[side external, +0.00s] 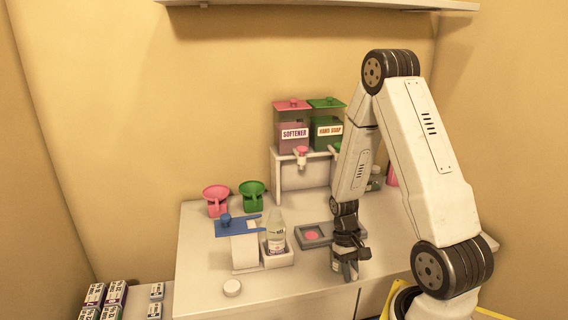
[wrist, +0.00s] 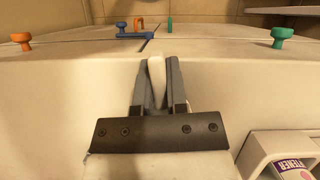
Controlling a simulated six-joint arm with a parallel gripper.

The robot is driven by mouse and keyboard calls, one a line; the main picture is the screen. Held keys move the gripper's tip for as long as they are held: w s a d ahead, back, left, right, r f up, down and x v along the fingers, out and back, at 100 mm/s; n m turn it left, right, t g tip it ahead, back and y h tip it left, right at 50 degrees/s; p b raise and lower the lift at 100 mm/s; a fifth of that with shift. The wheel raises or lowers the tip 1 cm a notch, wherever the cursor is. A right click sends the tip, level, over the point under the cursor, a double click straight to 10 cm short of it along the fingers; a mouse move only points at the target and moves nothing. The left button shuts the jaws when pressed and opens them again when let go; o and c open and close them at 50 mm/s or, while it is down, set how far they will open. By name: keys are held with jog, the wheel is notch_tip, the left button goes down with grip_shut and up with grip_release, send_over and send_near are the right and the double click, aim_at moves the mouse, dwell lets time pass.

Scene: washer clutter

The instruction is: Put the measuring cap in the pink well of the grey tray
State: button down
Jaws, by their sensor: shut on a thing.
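The grey tray (side external: 303,242) lies on the white counter, with a round pink patch in its pink well (side external: 312,235). My gripper (side external: 346,270) is just right of the tray and a little in front of it, pointing down. In the wrist view my gripper (wrist: 156,95) is shut on a narrow white thing (wrist: 156,75), standing out between the fingers. Most of its shape is hidden, so I cannot tell if it is the measuring cap. A small round white cap-like piece (side external: 232,287) lies on the counter at the front left.
A labelled bottle (side external: 276,235) stands in a white holder (side external: 278,260) left of the tray. A blue piece (side external: 237,228), pink scoop (side external: 216,196) and green scoop (side external: 252,193) are farther left. Softener (side external: 293,133) and hand soap (side external: 328,131) dispensers stand on a rack behind.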

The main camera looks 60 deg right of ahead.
aim_at(352, 267)
jog(key=shift+r, duration=0.1)
jog(key=shift+r, duration=4.85)
jog(key=shift+r, duration=0.1)
jog(key=shift+m, duration=0.6)
notch_tip(352, 267, up, 4)
jog(key=shift+a+r, duration=0.15)
jog(key=shift+r, duration=0.1)
